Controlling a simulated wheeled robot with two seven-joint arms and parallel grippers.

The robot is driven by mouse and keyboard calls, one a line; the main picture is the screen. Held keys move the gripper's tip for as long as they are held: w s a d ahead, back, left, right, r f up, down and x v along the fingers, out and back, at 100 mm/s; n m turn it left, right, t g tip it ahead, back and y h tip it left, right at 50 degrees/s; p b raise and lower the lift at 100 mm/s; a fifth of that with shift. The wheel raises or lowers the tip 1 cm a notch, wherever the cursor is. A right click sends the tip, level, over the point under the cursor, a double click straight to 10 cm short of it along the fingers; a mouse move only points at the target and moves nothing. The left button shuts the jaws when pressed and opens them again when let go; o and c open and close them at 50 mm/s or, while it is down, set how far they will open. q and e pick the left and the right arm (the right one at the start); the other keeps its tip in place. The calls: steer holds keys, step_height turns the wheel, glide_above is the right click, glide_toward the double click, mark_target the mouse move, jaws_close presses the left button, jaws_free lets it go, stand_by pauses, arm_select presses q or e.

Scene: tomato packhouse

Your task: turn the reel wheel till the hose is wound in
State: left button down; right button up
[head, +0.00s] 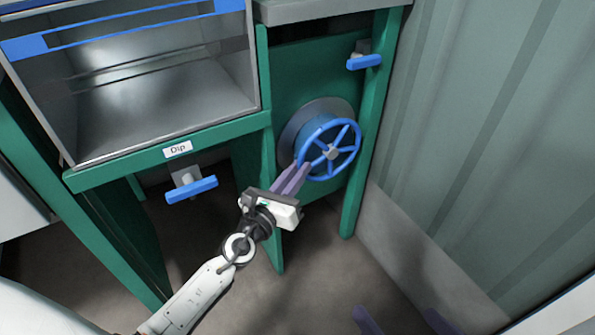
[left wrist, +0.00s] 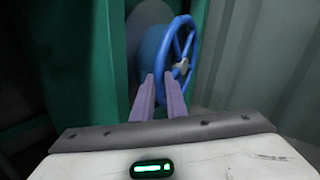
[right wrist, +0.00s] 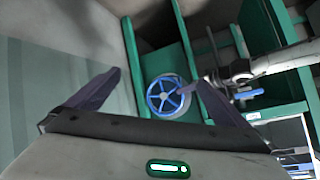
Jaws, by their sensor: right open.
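The blue spoked reel wheel (head: 345,128) stands in front of a blue drum (head: 311,126) on a grey round plate, fixed to a green panel. It also shows in the left wrist view (left wrist: 190,38) and the right wrist view (right wrist: 178,89). My left gripper (head: 304,168) is at the lower left of the wheel's rim. Its fingers are close together with a narrow gap and look shut on the rim; the contact itself is partly hidden. My right gripper (head: 402,318) is open and empty, low and away from the wheel. I cannot make out a loose hose.
A steel dip tank (head: 165,100) with a "Dip" label (head: 178,149) is left of the reel. A blue-handled valve (head: 191,189) hangs below it, and another blue handle (head: 364,61) is above the wheel. A corrugated wall (head: 480,130) closes the right side. Floor in front is clear.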

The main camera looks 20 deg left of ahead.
arm_select(q)
step_height(320, 180, up, 2)
steer(key=g+p, duration=0.1)
steer(key=p, duration=0.7)
steer(key=shift+r+m, duration=0.15)
steer(key=shift+m, duration=0.25)
steer(key=g+p, duration=0.1)
steer(key=p, duration=0.4)
steer(key=shift+r, duration=0.3)
steer(key=shift+f+m+p, duration=0.2)
steer(key=shift+m+p, duration=0.1)
steer(key=shift+p, duration=0.1)
arm_select(e)
steer(key=s+d+m+h, duration=0.1)
steer(key=s+d+h, duration=0.1)
steer(key=d, duration=0.5)
steer(key=shift+s+d+t+h, duration=0.2)
steer(key=shift+s+t+h, duration=0.2)
steer(key=shift+h, duration=0.5)
arm_select(q)
steer(key=c, duration=2)
jaws_free()
steer(key=shift+c, duration=0.2)
